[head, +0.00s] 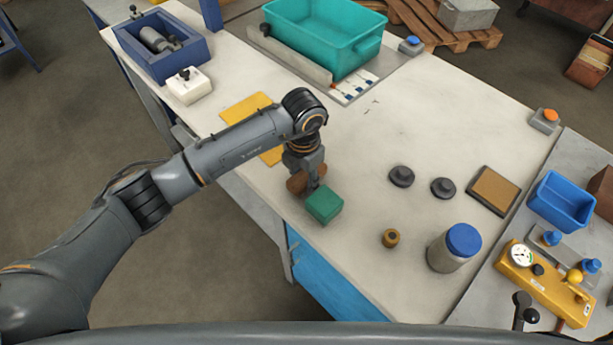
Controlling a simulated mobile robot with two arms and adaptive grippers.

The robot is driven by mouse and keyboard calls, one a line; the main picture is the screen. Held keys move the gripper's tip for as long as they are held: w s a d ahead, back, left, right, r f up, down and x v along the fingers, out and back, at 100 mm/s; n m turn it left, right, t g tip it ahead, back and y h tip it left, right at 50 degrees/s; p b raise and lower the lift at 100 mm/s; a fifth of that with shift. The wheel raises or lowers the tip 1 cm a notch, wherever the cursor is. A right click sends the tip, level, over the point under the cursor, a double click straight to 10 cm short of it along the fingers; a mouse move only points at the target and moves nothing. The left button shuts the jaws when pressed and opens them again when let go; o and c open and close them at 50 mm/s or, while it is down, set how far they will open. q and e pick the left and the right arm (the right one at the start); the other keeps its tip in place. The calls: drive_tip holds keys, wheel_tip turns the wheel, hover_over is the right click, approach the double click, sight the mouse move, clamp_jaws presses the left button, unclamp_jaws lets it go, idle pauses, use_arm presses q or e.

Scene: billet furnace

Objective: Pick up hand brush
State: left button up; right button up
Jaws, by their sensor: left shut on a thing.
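My left gripper (311,182) points down over the near left part of the pale worktable (400,135). It is shut on a brown wooden piece, which looks like the hand brush (296,184). The brush is partly hidden by the fingers, and its bristles cannot be made out. I cannot tell whether it touches the tabletop. A green block (325,205) lies right beside the fingers, on the near side.
A teal bin (325,45) and a blue box (160,55) stand at the back. Yellow sheets (247,109) lie behind my left arm. Dark round knobs (401,176), a small brass piece (391,238) and a blue-lidded jar (455,247) stand to the right. The table's middle is clear.

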use_arm(q)
drive_tip(key=shift+r, duration=0.15)
drive_tip(key=shift+r, duration=0.6)
drive_tip(key=s+a+r+b, duration=0.3)
drive_tip(key=s+r+b, duration=0.1)
drive_tip(key=s+r, duration=0.7)
drive_tip(key=s, duration=0.2)
drive_tip(key=shift+s+a+r, duration=0.3)
drive_tip(key=shift+a, duration=0.1)
drive_tip(key=o, duration=0.6)
drive_tip(key=c, duration=0.4)
